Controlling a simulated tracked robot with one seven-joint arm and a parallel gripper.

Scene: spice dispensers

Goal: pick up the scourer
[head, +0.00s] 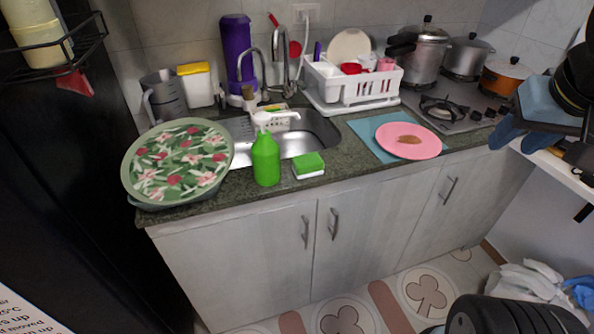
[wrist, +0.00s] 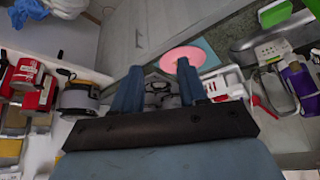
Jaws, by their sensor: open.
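The scourer (head: 308,165) is a small green and white block. It lies on the dark counter at the front edge of the sink, just right of a green soap bottle (head: 265,158). In the wrist view the scourer (wrist: 275,13) shows at the top right. My gripper (head: 512,143) has blue fingers and is at the right of the head view, well away from the scourer. In the wrist view my gripper (wrist: 157,72) is open, with its fingers apart and nothing between them.
A floral round tray (head: 178,165) stands left of the bottle. The sink (head: 315,132) is behind the scourer. A pink plate (head: 408,141) on a blue mat lies to the right, with a white dish rack (head: 352,88) behind. Bare counter separates scourer and mat.

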